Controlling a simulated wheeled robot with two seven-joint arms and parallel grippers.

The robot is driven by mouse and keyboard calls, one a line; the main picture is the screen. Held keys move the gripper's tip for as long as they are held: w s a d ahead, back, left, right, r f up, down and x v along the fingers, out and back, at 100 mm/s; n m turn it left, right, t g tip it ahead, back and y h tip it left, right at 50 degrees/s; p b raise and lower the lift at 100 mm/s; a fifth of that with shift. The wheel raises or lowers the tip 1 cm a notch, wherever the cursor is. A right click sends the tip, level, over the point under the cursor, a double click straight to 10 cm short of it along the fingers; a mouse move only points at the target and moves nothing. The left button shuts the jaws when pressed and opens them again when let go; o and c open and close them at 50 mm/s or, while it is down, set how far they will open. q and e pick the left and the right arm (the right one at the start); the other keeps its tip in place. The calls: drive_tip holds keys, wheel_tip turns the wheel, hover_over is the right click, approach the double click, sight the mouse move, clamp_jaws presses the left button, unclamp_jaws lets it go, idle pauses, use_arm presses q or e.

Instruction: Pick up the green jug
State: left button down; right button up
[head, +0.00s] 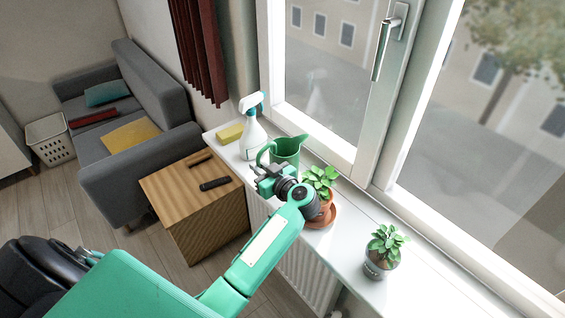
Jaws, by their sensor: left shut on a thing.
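The green jug (287,148) is upright on or just above the white windowsill, its spout to the right and its handle to the left. My left gripper (266,169) is at the jug's handle side, shut on the jug, seemingly at its handle. The gripper and wrist hide the lower part of the jug, so I cannot tell whether its base touches the sill. My right gripper is not in view.
A spray bottle (252,135) and a yellow sponge (230,134) stand left of the jug on the windowsill (345,268). A potted plant (321,178) is close to my left wrist; another plant (383,251) stands further right. A wooden side table (195,205) is below.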

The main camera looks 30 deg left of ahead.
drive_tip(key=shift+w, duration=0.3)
